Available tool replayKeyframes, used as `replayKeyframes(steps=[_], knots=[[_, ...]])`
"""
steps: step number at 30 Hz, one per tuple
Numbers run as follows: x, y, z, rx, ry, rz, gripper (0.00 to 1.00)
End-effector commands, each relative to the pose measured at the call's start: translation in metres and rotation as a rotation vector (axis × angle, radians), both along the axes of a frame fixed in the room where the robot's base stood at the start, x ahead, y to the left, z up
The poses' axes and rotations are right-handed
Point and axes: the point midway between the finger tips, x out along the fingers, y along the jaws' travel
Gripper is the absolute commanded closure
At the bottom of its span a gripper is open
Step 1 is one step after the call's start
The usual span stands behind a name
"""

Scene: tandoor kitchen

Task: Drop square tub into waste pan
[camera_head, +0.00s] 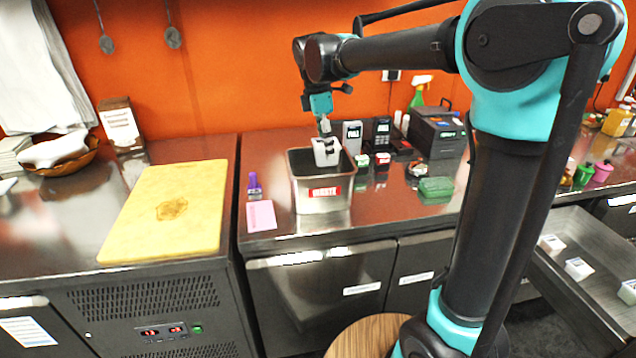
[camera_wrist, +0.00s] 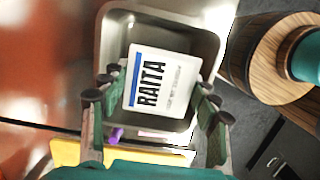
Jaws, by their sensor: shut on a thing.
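The square tub (camera_head: 326,150) is white, and in the wrist view its lid (camera_wrist: 160,82) carries a blue stripe and the word RAITA. My gripper (camera_head: 325,136) is shut on it, with fingers (camera_wrist: 155,103) on two opposite sides. The waste pan (camera_head: 322,194) is a steel square container with a red WASTE label, on the counter. The tub is over the pan's opening, near its rim height; its exact depth is hard to tell. In the wrist view the pan's rim (camera_wrist: 213,40) surrounds most of the tub.
A yellow cutting board (camera_head: 170,235) lies to the left. A purple bottle (camera_head: 254,186) and pink card (camera_head: 261,216) are beside the pan. Dark boxes (camera_head: 381,131), a green sponge (camera_head: 436,187) and a black machine (camera_head: 436,133) are to the right.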

Motion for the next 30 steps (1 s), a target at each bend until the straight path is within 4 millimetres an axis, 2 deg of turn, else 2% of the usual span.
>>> replayKeyframes(steps=[6, 15, 16, 21, 30], knots=[[0.0, 0.0, -0.014, 0.0, 0.0, 0.0, 0.75], [0.0, 0.0, -0.016, 0.0, 0.0, 0.0, 0.75], [0.0, 0.0, -0.016, 0.0, 0.0, 0.0, 0.38], [0.0, 0.0, -0.016, 0.0, 0.0, 0.0, 0.17], [0.0, 0.0, -0.016, 0.0, 0.0, 0.0, 0.15]])
